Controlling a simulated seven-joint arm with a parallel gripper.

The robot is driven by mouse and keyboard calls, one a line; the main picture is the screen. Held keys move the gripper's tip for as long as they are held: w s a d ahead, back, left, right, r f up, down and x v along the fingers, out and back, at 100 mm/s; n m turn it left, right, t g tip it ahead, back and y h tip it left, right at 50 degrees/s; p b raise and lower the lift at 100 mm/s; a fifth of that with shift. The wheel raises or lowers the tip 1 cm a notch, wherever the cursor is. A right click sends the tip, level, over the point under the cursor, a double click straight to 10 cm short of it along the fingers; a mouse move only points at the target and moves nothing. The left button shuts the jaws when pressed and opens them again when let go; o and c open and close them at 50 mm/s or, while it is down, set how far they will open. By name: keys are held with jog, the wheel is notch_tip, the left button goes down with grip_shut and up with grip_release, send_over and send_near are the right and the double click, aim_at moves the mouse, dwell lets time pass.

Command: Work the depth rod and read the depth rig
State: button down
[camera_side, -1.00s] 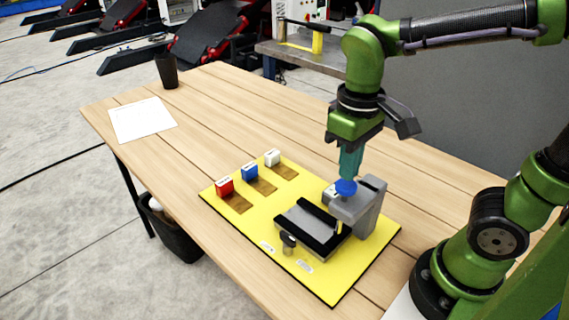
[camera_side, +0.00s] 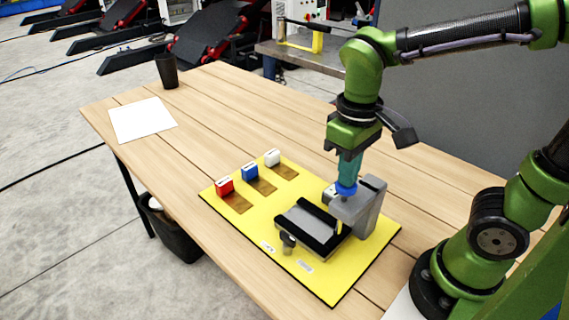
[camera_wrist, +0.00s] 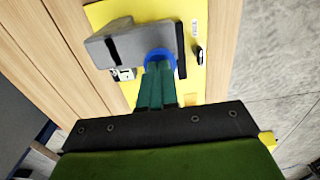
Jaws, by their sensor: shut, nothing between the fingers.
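The depth rig stands on a yellow board (camera_side: 330,285). It has a grey post with an overhanging arm (camera_side: 367,207), which also shows in the wrist view (camera_wrist: 150,45). A blue rod knob (camera_side: 346,189) sits at the top of the arm; in the wrist view the blue knob (camera_wrist: 160,55) lies just beyond my fingertips. My gripper (camera_side: 347,180) points down with its teal fingers together, nothing between them, at the knob's top. Exact contact cannot be told. A black and grey cradle (camera_side: 308,226) lies below the arm. A small light display box (camera_side: 329,194) sits behind the arm; its reading is too small to tell.
Red (camera_side: 224,186), blue (camera_side: 249,172) and white (camera_side: 272,158) blocks stand along the board's far left edge. A dark knob (camera_side: 287,241) is at the cradle's front. White paper (camera_side: 142,119) and a black cup (camera_side: 166,70) are on the otherwise clear table's far left.

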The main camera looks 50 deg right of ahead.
jog(key=shift+f, duration=0.85)
jog(key=shift+r, duration=3.75)
jog(key=shift+w+f, duration=0.25)
jog(key=shift+w, duration=0.1)
jog(key=t, duration=0.1)
jog(key=f+t+y, duration=0.1)
jog(key=shift+w+d+f+m+t, duration=0.15)
jog(key=shift+d+m+t, duration=0.15)
jog(key=shift+m, duration=0.1)
jog(key=shift+s+d+r+m+t+y, duration=0.1)
jog(key=shift+s+d+m+t+y, duration=0.1)
jog(key=shift+d+m+t, duration=0.5)
jog(key=shift+s+d+r+m+t+y, duration=0.1)
jog(key=shift+s+d+m+t+y, duration=0.2)
jog(key=shift+d+t, duration=0.4)
jog(key=shift+s+d+m+t, duration=0.1)
jog(key=shift+d+m+t, duration=0.45)
jog(key=shift+t, duration=0.35)
